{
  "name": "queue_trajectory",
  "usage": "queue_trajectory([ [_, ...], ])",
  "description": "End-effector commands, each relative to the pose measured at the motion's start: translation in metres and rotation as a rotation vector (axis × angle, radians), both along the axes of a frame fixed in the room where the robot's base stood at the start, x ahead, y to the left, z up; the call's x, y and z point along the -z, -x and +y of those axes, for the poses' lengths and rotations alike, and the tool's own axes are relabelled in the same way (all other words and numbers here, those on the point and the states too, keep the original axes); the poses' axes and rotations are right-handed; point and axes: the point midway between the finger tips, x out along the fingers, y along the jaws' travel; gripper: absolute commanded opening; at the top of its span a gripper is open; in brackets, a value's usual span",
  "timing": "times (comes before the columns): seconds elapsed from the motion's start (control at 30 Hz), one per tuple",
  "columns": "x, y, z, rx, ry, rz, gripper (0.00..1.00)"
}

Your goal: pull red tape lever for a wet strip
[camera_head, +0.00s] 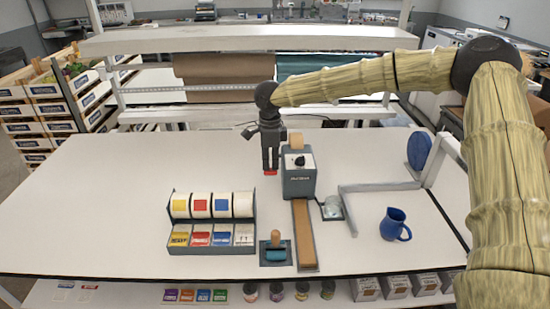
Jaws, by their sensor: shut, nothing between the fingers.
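The grey tape dispenser (299,184) stands at the middle of the white table, with a dark knob on top and a tan roll behind it. Its red lever (270,173) sticks out at its left side. My gripper (270,168) points straight down with its fingers shut and empty, and the fingertips are right at the lever's top. I cannot tell whether they touch it. A brown strip (304,235) lies on a grey tray in front of the dispenser.
A label rack (211,250) and a wooden-handled roller (276,248) stand to the left front. A small clear container (332,208), a blue jug (394,225) and a grey corner frame (352,213) are to the right. The left of the table (90,210) is clear.

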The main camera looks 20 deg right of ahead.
Motion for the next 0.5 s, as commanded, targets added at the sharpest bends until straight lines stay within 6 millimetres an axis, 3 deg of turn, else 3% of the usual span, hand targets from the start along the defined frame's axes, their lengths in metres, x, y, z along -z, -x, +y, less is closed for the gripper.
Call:
queue_trajectory([
  [0.5,-0.041,0.0,0.0,0.0,-0.001,0.0,0.0],
])
